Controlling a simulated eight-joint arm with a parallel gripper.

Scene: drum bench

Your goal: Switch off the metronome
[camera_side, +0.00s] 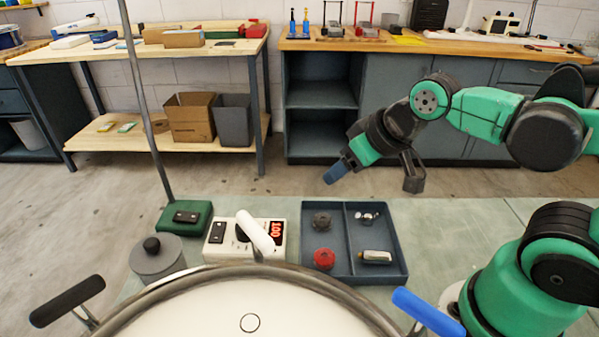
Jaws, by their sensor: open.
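The metronome (225,252) is a white box on the bench behind the drum, with a red lit display reading 100. A black rocker switch (217,232) is on its left part; I cannot tell its position. A dark knob beside the display is partly hidden by a white rounded bar (256,234) that crosses in front of the box. My gripper (373,178) is open and empty, with one blue-tipped finger and one dark finger. It hangs in the air to the right of the metronome and higher in the picture, apart from it.
A green box (172,228) with a black switch and tall rod stands left of the metronome, near a grey lidded pot (158,258). A dark divided tray (398,252) with small parts is at right. The drum (200,310), with blue (427,312) and black (66,301) handles, fills the front.

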